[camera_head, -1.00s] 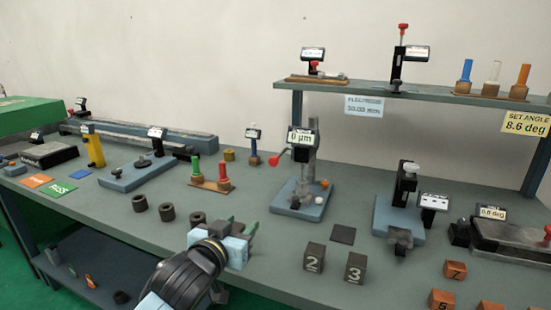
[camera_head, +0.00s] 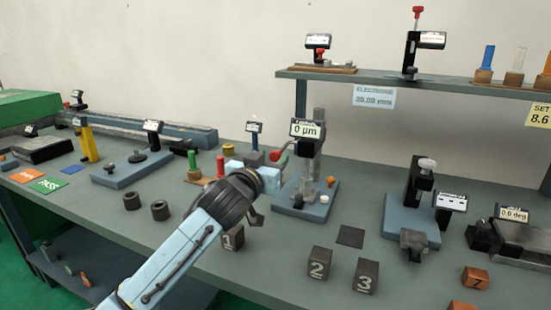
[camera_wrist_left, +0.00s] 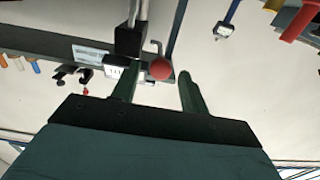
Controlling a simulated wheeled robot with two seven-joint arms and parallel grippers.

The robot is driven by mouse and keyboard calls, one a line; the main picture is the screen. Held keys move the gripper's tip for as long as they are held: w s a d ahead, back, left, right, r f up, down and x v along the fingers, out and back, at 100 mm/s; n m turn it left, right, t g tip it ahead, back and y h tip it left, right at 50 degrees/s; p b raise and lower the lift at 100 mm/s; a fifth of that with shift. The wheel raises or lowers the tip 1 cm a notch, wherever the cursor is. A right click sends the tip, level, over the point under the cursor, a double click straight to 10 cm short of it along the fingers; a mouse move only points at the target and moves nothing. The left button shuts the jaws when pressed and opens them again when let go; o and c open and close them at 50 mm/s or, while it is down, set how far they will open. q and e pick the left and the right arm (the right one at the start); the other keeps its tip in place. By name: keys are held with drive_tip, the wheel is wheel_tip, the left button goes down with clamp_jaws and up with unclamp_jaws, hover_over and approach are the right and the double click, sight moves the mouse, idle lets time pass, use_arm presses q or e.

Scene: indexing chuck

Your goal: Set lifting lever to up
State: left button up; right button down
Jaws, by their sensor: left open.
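The lifting lever is a short arm with a red ball (camera_head: 275,155), on the left side of a comparator stand with a grey column (camera_head: 318,135) and a blue base (camera_head: 299,204). The stand's display (camera_head: 307,129) reads 0 µm. My left gripper (camera_head: 275,168) is at the lever, its fingers mostly hidden behind the wrist in the head view. My right gripper is not in view.
Numbered dark blocks (camera_head: 318,262) stand in front of the stand. Green and red pegs (camera_head: 220,168) stand left of my gripper. A shelf (camera_head: 430,84) hangs behind, above the table. Another blue-based stand (camera_head: 410,215) is to the right.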

sight(274, 157)
use_arm(q)
drive_tip(key=shift+x, duration=1.6)
clamp_jaws()
